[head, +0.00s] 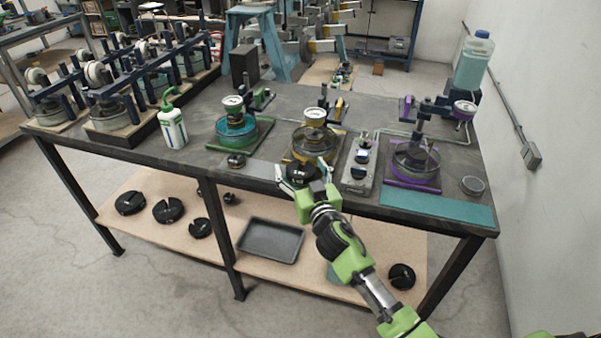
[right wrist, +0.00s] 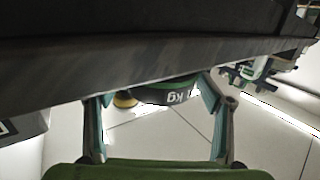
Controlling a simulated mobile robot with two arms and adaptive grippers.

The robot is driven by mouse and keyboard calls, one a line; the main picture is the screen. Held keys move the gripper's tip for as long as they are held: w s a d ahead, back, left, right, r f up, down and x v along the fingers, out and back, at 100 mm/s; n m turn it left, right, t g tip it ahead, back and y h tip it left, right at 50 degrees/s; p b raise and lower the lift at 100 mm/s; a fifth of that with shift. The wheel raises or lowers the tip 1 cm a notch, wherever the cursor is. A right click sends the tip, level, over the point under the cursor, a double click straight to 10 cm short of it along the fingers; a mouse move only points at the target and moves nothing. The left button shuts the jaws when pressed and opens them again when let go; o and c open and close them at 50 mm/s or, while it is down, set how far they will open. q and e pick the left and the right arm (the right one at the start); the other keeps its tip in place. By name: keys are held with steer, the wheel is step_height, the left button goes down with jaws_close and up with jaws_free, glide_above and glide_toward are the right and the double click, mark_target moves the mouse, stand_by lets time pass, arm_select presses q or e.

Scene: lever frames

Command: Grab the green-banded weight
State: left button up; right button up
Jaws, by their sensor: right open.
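A dark round weight (right wrist: 165,93) with a green band and the letters "kg" shows in the right wrist view, partly hidden by a dark table edge. In the head view a black weight (head: 300,172) sits near the front edge of the workbench (head: 290,95), at my right gripper (head: 305,176). The right gripper is open, with one finger on each side of the weight; in the right wrist view the fingers (right wrist: 152,100) stand apart from its sides. I cannot tell how far the weight reaches between them. My left gripper is not in view.
Another black weight (head: 236,160) lies to the left on the bench. Gauge rigs with green (head: 236,130), yellow (head: 314,143) and purple (head: 415,165) bases stand behind. A switch panel (head: 358,165) is close on the right. The lower shelf holds a grey tray (head: 270,240) and several weights.

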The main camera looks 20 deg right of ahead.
jaws_close()
steer(key=shift+w+r, duration=0.1)
steer(key=shift+r, duration=0.15)
steer(key=shift+r, duration=0.1)
